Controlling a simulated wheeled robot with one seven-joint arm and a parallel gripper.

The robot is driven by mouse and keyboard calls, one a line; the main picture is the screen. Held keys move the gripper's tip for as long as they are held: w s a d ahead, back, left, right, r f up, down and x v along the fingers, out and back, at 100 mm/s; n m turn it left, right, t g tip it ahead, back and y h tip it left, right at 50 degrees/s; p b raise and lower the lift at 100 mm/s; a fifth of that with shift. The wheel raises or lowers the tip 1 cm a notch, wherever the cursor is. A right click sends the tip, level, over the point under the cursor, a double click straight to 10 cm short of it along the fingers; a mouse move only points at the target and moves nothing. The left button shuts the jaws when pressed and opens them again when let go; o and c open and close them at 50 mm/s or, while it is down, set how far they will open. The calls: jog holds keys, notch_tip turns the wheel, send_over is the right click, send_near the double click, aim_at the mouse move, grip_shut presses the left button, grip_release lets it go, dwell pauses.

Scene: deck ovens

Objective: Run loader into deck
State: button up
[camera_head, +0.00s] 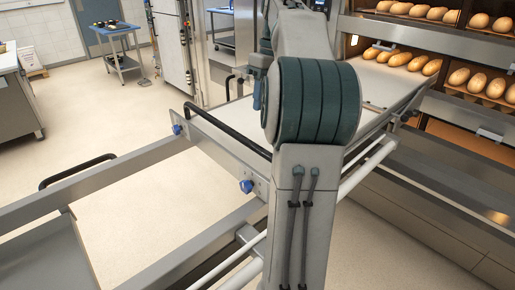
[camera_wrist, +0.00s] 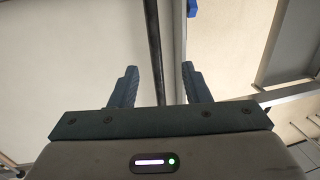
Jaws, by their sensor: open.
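The loader is a grey metal frame (camera_head: 215,150) with blue knobs and a pale belt (camera_head: 385,84). The belt's far end is at the lit middle deck (camera_head: 372,44) of the oven at the right. A long black handle bar (camera_head: 228,132) runs along the loader's near side. In the wrist view, my gripper (camera_wrist: 159,68) is open, with one blue-grey finger on each side of a dark bar (camera_wrist: 153,35). I see gaps between the bar and both fingers. In the head view my arm hides part of the loader and most of my gripper.
Brown loaves (camera_head: 431,67) sit in the lit decks. A second, short black handle (camera_head: 77,170) is on the loader's left part. A blue-topped trolley (camera_head: 116,30) stands at the back, and a steel counter (camera_head: 17,95) at the left.

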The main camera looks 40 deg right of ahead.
jog(key=f, duration=0.4)
jog(key=f+b, duration=0.1)
jog(key=f, duration=0.4)
jog(key=a+f, duration=0.1)
jog(key=f, duration=0.3)
jog(key=shift+s+a+f+b, duration=0.1)
jog(key=shift+s+f+b, duration=0.2)
grip_shut()
